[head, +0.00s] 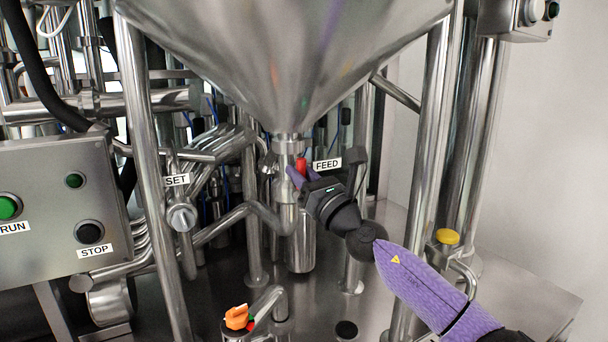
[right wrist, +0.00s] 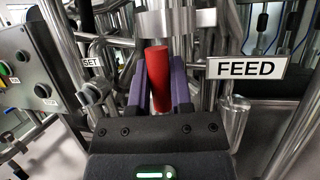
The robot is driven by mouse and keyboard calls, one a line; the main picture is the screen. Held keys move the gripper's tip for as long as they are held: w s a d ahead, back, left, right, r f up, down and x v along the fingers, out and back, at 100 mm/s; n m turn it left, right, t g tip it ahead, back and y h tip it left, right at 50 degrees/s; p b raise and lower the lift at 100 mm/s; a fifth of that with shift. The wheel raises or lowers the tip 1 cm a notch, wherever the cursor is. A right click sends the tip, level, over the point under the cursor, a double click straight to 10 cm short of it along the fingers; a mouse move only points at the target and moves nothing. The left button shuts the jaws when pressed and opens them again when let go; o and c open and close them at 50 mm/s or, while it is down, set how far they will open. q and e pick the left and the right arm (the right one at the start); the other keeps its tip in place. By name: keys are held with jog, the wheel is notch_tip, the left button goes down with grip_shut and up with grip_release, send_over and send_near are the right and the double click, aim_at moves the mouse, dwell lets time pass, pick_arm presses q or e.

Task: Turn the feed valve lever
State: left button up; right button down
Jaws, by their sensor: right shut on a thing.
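The feed valve lever is a red handle (head: 301,165) just under the funnel's neck, beside the FEED label (head: 327,165). In the right wrist view the red handle (right wrist: 158,78) stands nearly upright, with the FEED label (right wrist: 245,68) to its right. My right gripper (head: 297,176) reaches in from the lower right and is shut on the red handle. Its purple fingers (right wrist: 160,92) lie on both sides of the handle. The valve body behind the handle is partly hidden by the gripper. My left gripper is not in view.
A large steel hopper (head: 290,60) hangs above my right gripper. Steel posts (head: 432,150) flank it. A control box (head: 60,215) with RUN and STOP buttons stands left, near a SET knob (head: 182,217). An orange item (head: 237,317) and a yellow cap (head: 447,237) sit lower.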

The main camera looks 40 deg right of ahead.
jog(key=shift+f, duration=0.15)
dwell(0.3)
jog(key=c, duration=0.5)
grip_release()
jog(key=shift+c, duration=0.2)
jog(key=b+v, duration=0.2)
jog(key=v, duration=0.7)
jog(key=shift+s, duration=0.45)
